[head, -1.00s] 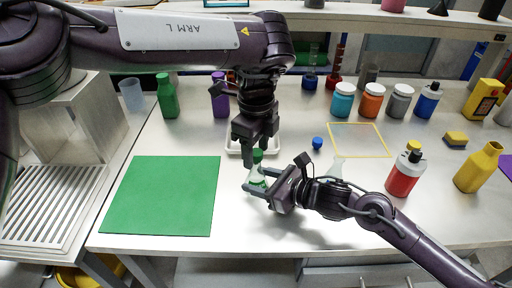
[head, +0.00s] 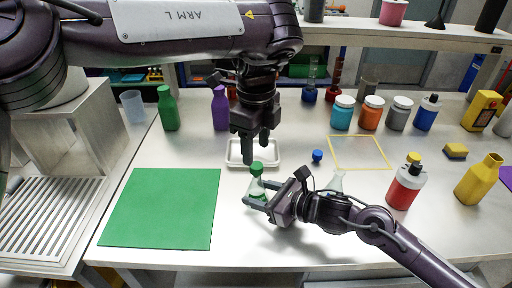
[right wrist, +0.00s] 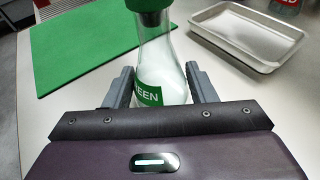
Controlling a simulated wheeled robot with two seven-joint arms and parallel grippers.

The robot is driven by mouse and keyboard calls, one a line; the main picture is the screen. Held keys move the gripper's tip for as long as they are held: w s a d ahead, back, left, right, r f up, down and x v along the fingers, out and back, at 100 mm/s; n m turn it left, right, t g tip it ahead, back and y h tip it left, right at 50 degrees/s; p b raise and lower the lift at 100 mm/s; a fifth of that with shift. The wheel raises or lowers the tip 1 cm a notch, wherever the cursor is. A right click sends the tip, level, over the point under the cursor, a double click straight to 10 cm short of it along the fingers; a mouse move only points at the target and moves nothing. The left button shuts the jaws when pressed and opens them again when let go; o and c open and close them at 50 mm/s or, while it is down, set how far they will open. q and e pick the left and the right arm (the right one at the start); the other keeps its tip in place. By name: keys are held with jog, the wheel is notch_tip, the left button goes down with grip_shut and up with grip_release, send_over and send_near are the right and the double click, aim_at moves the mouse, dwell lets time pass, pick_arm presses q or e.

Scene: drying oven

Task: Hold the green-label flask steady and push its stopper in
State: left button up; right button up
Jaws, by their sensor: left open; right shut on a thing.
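The green-label flask (head: 256,186) stands upright on the bench, a clear conical flask whose green label shows in the right wrist view (right wrist: 150,95). Its green stopper (head: 257,168) sits in the neck; how deep it is I cannot tell. My right gripper (head: 256,202) is shut on the flask's body, one finger on each side in the right wrist view (right wrist: 162,88). My left gripper (head: 256,150) is open and empty, pointing down above and slightly behind the stopper, apart from it.
A green mat (head: 160,208) lies to the left. A white tray (head: 236,160) is behind the flask. A blue stopper (head: 317,156), another clear flask (head: 336,182) and a red bottle (head: 405,187) are to the right. A yellow square outline (head: 360,139) marks bare bench.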

jog(key=shift+f, duration=0.15)
jog(key=o, duration=0.8)
jog(key=shift+o, duration=0.2)
jog(key=v, duration=1)
jog(key=shift+s+d, duration=0.15)
jog(key=shift+v, duration=0.85)
